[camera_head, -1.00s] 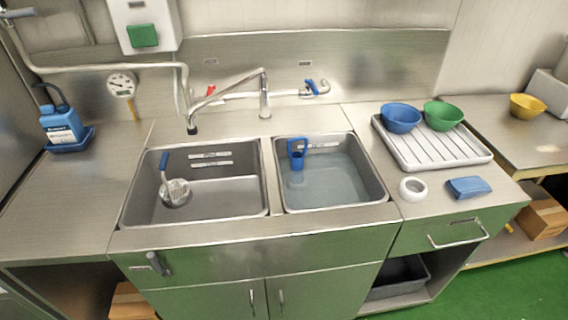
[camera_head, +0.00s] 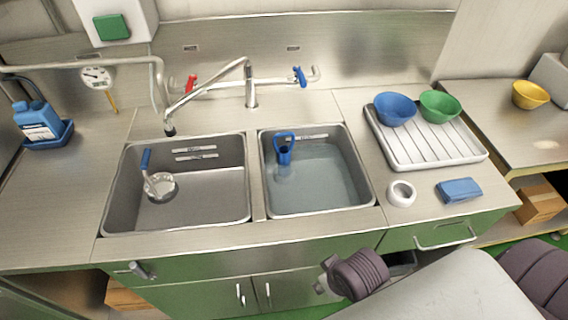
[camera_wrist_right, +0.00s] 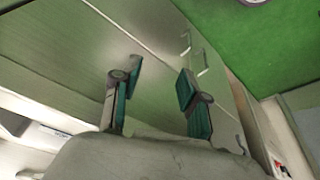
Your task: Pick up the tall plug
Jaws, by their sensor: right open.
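A tall blue plug with a loop handle (camera_head: 285,146) stands upright in the water of the right basin (camera_head: 264,190), near its back wall. Its lower part is under the water and looks blurred. In the left basin (camera_head: 108,205), a round pale piece with a blue upright handle (camera_head: 158,182) sits on the bottom. My right gripper, in the right wrist view (camera_wrist_right: 157,88), is open with nothing between its fingers. It is in front of the cabinet fronts, away from the plug. My left gripper is not in view.
A swivel faucet (camera_head: 212,92) reaches over the left basin. A white drying rack (camera_head: 428,160) holds a blue bowl (camera_head: 395,109) and a green bowl (camera_head: 440,106). The left counter front is clear.

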